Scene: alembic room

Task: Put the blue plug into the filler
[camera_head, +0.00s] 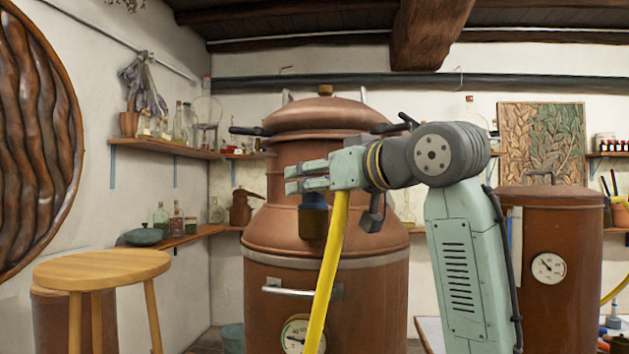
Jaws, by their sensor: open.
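My gripper (292,179) is open and points left, in front of the large copper still (270,225). Just below its fingers is a dark blue plug-like piece (313,201), above a short brown spout-like part (312,226) at the front of the still. It looks upright and in line with that part, but I cannot tell how far in it sits, whether it touches the fingers, or whether the brown part is the filler. A yellow hose (330,260) runs down from just under my gripper, in front of the still; its upper end is hidden.
A round wooden stool (102,268) stands at the left. A handle (288,291) and a gauge (302,336) stick out of the still's front. A second copper vessel (551,225) stands at the right. Wall shelves (185,148) with bottles are behind.

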